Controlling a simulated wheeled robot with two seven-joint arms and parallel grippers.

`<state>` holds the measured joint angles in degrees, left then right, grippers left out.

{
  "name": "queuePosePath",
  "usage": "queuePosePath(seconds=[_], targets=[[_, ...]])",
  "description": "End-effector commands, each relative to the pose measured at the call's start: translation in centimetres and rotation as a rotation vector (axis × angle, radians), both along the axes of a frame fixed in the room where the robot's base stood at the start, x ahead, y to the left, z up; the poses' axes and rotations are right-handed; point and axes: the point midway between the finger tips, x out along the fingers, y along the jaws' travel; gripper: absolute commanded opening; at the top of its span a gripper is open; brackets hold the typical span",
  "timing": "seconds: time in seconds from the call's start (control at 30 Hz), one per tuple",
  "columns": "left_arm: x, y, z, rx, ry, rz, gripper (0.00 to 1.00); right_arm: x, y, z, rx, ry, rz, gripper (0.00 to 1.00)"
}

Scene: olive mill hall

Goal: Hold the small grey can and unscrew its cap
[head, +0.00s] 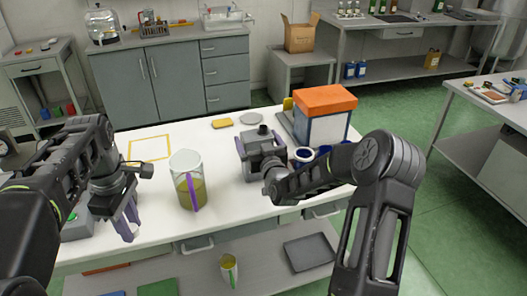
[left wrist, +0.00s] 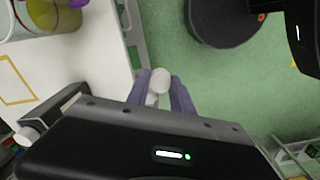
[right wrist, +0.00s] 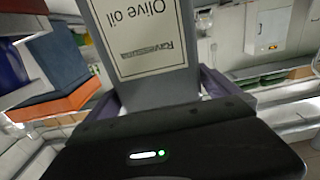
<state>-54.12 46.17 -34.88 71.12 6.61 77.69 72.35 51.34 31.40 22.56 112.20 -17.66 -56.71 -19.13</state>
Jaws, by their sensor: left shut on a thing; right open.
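The grey can (head: 260,160) with a dark cap (head: 263,130) stands upright on the white table. In the right wrist view, the can (right wrist: 148,80) shows an upside-down "Olive oil" label close up. My right gripper (head: 264,170) is open, its fingers either side of the can; I cannot tell whether they touch it. My left gripper (head: 128,220) is low, by the table's front edge and left of the can. In the left wrist view, it is shut on a small white round-topped thing (left wrist: 160,78), mostly hidden by the fingers.
A clear jug (head: 188,178) of yellow-green liquid stands between my grippers. An orange-topped box (head: 323,108) stands right of the can. A yellow outline (head: 150,138) marks bare tabletop at left.

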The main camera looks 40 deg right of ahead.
Motion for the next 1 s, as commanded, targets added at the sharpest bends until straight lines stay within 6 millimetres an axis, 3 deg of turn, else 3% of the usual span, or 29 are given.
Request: queuePosePath(seconds=[0.6, 1.0], targets=[[0.0, 0.0, -3.0, 0.000, 0.000, 0.000, 0.00, -10.4, 3.6, -0.2, -0.003, 0.002, -0.001, 1.00], [0.0, 0.0, -3.0, 0.001, 0.001, 0.000, 0.00, -11.2, 3.9, -0.1, 0.000, 0.001, 0.000, 1.00]])
